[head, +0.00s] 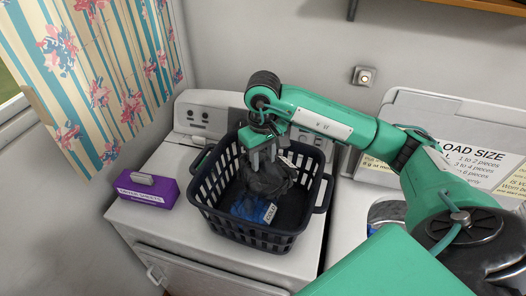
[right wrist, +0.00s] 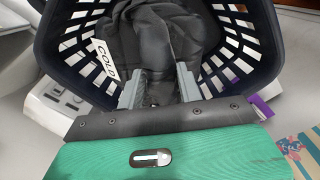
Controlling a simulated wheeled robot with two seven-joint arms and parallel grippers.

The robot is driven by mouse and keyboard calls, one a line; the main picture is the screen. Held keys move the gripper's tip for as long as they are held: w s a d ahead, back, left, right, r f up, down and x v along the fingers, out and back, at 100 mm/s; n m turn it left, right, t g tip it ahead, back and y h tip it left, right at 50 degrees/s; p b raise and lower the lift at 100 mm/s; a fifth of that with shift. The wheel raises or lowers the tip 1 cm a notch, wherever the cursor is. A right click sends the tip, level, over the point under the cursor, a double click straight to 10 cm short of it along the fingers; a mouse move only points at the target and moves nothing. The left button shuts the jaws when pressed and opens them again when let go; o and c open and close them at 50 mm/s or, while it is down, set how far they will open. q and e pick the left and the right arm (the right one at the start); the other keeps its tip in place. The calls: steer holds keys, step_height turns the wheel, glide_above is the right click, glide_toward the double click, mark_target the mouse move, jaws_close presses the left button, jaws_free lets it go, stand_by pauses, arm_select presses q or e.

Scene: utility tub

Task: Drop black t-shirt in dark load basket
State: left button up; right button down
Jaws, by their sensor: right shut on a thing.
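The black t-shirt (head: 268,180) hangs from my right gripper (head: 262,157), inside the opening of the dark basket (head: 257,233). In the right wrist view the t-shirt (right wrist: 158,40) is bunched between the two grey fingers of the right gripper (right wrist: 158,92), which are shut on it. The dark slatted basket (right wrist: 72,45) surrounds the cloth there. A blue cloth (head: 249,207) lies on the basket floor under the t-shirt. A white tag reading COLD (right wrist: 103,58) shows beside the t-shirt. My left gripper is not in view.
The basket stands on a white machine (head: 165,215). A purple box (head: 147,190) sits left of the basket. A second white machine with a load-size sign (head: 470,158) is at right. A striped floral curtain (head: 100,75) hangs at left.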

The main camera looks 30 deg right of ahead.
steer(key=c, duration=1.1)
jaws_free()
steer(key=shift+c, duration=0.2)
steer(key=shift+o, duration=1.4)
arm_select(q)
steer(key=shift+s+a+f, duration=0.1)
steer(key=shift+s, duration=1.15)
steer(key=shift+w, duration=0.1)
